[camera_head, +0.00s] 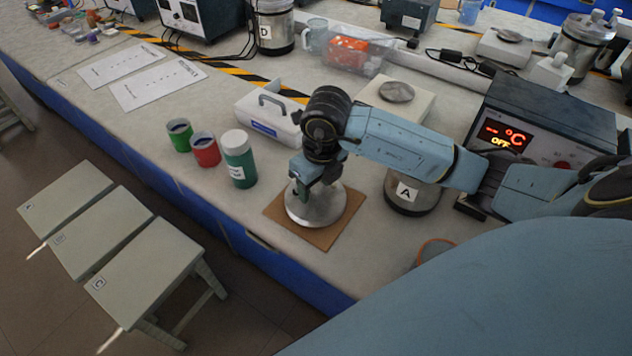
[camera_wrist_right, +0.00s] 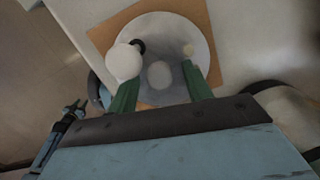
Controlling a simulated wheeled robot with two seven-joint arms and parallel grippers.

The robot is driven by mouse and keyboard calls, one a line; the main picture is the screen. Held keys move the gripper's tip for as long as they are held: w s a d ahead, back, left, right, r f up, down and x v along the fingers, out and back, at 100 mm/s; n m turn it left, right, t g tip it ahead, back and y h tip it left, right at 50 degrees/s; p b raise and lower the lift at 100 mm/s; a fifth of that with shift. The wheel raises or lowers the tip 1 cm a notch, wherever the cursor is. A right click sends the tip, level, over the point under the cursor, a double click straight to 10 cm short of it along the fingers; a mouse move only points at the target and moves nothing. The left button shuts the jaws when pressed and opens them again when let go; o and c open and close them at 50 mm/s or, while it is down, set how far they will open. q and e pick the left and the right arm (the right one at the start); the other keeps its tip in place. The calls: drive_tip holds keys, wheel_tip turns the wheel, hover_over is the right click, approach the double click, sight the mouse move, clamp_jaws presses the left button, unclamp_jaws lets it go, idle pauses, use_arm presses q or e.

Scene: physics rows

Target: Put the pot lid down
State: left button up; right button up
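The round metal pot lid (camera_head: 302,212) is on a square brown mat (camera_head: 330,232) near the bench's front edge. It looks flat, and my gripper covers part of it. My right gripper (camera_head: 304,190) is over the lid, pointing down. In the right wrist view, the green fingers of my right gripper (camera_wrist_right: 158,72) stand apart over the silver lid (camera_wrist_right: 165,30), with lid surface showing between them. A pale round shape by the left finger is unclear. The pot marked A (camera_head: 412,196) stands right of the mat.
A green bottle with a white cap (camera_head: 238,160), a red cup (camera_head: 205,152) and a green cup (camera_head: 180,137) stand left of the mat. A white handled box (camera_head: 268,122), a hot plate (camera_head: 400,97) and a heater display (camera_head: 510,135) are behind. Stools (camera_head: 140,275) stand before the bench.

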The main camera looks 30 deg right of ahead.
sight(320, 190)
drive_tip(key=shift+r, duration=0.25)
use_arm(q)
drive_tip(key=shift+w+d+r+p, duration=0.1)
drive_tip(key=shift+d+r+p, duration=0.3)
drive_tip(key=shift+d, duration=0.2)
drive_tip(key=shift+w+d+r+p, duration=0.1)
drive_tip(key=shift+d+r+p, duration=0.3)
drive_tip(key=shift+d, duration=0.15)
use_arm(e)
wheel_tip(320, 190, up, 12)
drive_tip(key=s, duration=0.1)
drive_tip(key=shift+s+d, duration=0.15)
drive_tip(key=shift+s, duration=0.05)
use_arm(q)
drive_tip(key=shift+s+a, duration=0.15)
drive_tip(key=shift+a, duration=0.1)
use_arm(e)
drive_tip(key=shift+f, duration=0.1)
